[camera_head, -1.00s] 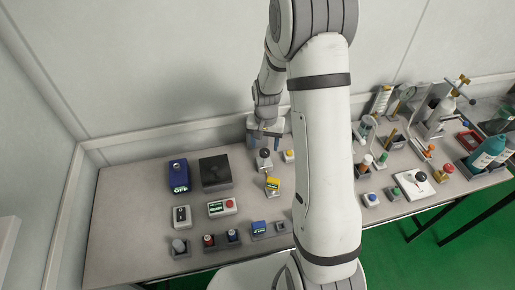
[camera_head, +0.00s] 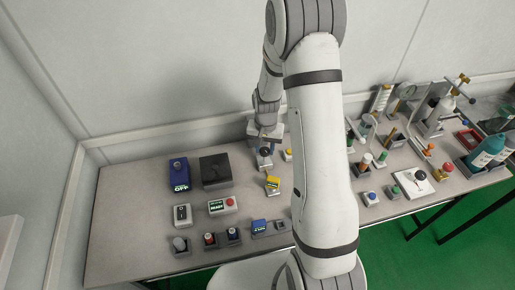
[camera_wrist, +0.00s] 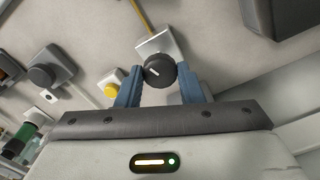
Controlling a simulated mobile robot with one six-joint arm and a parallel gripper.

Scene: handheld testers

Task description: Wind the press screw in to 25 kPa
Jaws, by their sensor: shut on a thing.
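The press screw's black round knob (camera_wrist: 160,71) with a white pointer mark sits on a pale block (camera_wrist: 152,46) in the wrist view. My gripper (camera_wrist: 159,80) has its two blue fingers shut on the knob, one on each side. In the head view the knob (camera_head: 265,151) is partly covered by my gripper (camera_head: 265,141), at the back of the bench.
A dark box (camera_head: 215,169) and a blue tester showing OFF (camera_head: 179,175) stand to the left. A small yellow button block (camera_head: 287,154) is close on the right. Several testers and holders line the bench front. My arm hides part of the bench.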

